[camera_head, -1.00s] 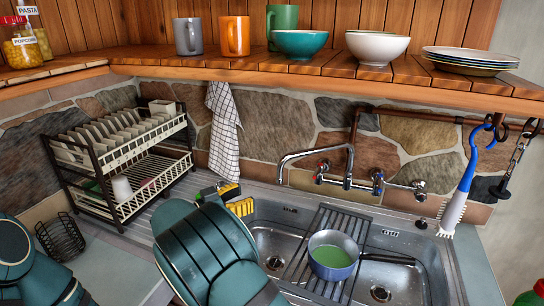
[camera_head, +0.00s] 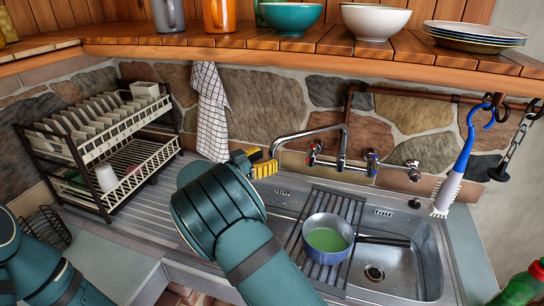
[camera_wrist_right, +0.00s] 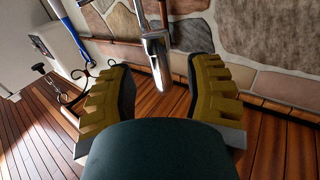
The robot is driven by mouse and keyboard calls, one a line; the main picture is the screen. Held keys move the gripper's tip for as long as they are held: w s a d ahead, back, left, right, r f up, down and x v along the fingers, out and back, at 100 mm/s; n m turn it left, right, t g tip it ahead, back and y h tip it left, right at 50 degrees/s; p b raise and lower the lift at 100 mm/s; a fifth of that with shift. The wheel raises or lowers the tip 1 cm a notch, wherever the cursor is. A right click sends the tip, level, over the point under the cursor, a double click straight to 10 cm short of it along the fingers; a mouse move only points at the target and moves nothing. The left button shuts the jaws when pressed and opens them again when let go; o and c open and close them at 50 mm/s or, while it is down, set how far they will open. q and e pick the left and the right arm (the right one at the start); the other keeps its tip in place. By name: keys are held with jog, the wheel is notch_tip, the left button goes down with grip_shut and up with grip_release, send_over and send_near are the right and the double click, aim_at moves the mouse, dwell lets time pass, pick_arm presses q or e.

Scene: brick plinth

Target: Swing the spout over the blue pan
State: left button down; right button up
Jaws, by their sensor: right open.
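The chrome spout (camera_head: 310,131) arches left from the wall tap, its tip close to my right gripper (camera_head: 262,163). In the right wrist view the spout (camera_wrist_right: 154,55) hangs between the spread yellow-brown fingers of that gripper (camera_wrist_right: 161,68), with a gap on both sides. The right gripper is open and holds nothing. The blue pan (camera_head: 327,258), green inside, stands on the dark rack over the sink, to the right of and nearer than the spout's tip. My left arm shows at the lower left; its gripper is out of view.
The tap's red handle (camera_head: 314,150) and blue handle (camera_head: 371,160) flank the spout's base. A dish rack (camera_head: 108,150) stands left, with a checked towel (camera_head: 211,112) on the wall. A brush (camera_head: 455,170) hangs right. The wooden shelf (camera_head: 330,67) overhangs above.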

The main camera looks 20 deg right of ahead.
jog(key=shift+x, duration=1.3)
grip_shut()
